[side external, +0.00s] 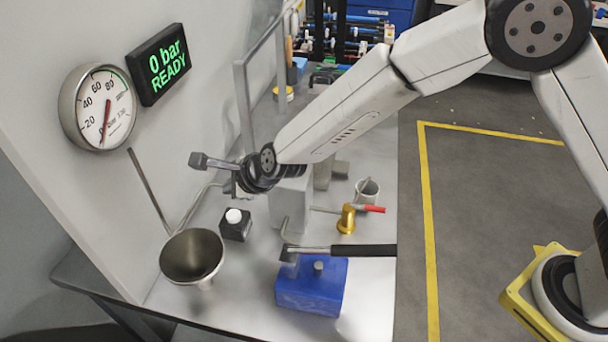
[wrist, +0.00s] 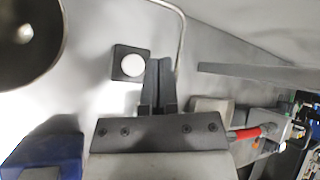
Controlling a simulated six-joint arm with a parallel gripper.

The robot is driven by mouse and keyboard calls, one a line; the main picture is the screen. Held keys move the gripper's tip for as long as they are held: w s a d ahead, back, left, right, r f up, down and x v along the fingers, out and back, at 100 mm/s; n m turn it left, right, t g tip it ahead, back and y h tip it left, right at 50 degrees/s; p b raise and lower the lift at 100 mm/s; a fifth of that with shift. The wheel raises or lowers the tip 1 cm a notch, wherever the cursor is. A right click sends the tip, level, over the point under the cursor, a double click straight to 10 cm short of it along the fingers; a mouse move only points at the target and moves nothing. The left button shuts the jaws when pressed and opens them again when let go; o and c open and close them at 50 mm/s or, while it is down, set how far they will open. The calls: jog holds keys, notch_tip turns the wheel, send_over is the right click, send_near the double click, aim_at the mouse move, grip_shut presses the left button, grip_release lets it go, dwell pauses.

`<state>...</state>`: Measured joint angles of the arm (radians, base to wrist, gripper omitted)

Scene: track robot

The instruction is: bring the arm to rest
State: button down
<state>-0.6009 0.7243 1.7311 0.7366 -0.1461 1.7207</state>
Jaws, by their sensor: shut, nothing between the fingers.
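My arm reaches in from the upper right in the side external view. My gripper (side external: 236,189) hangs over the bench near the black box (side external: 235,230) with a white round button on top. In the wrist view my gripper (wrist: 158,64) has its two dark fingers together with nothing between them. The black box (wrist: 130,63) lies just left of the fingertips in that view, and I see no contact. The display (side external: 160,64) reads "0 bar READY", and the round gauge (side external: 101,107) beside it has its needle near the low end.
A metal funnel (side external: 191,255), a blue block (side external: 312,294) with a black-handled tool (side external: 350,250) across it, a brass valve with a red handle (side external: 347,218) and a cup (side external: 367,190) stand on the bench (side external: 235,310). A metal frame (side external: 243,105) rises behind. Yellow-lined floor is right.

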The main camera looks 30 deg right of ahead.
jog(key=shift+d, duration=0.1)
jog(key=d+r+n, duration=0.1)
jog(key=d, duration=0.2)
jog(key=d+r+n, duration=0.1)
jog(key=d+n, duration=0.1)
jog(key=d, duration=0.1)
jog(key=d+r+n, duration=0.2)
jog(key=shift+s+d+h, duration=0.4)
jog(key=s+d+f+n+g+h, duration=0.1)
jog(key=s+d+n+g+h, duration=0.2)
jog(key=s+d+n, duration=1.3)
jog(key=s+d+g, duration=0.2)
jog(key=s+d, duration=0.3)
jog(key=d, duration=0.2)
jog(key=shift+s+d+f+n+g, duration=0.15)
jog(key=shift+f+n+g, duration=0.1)
jog(key=shift+n+g, duration=0.05)
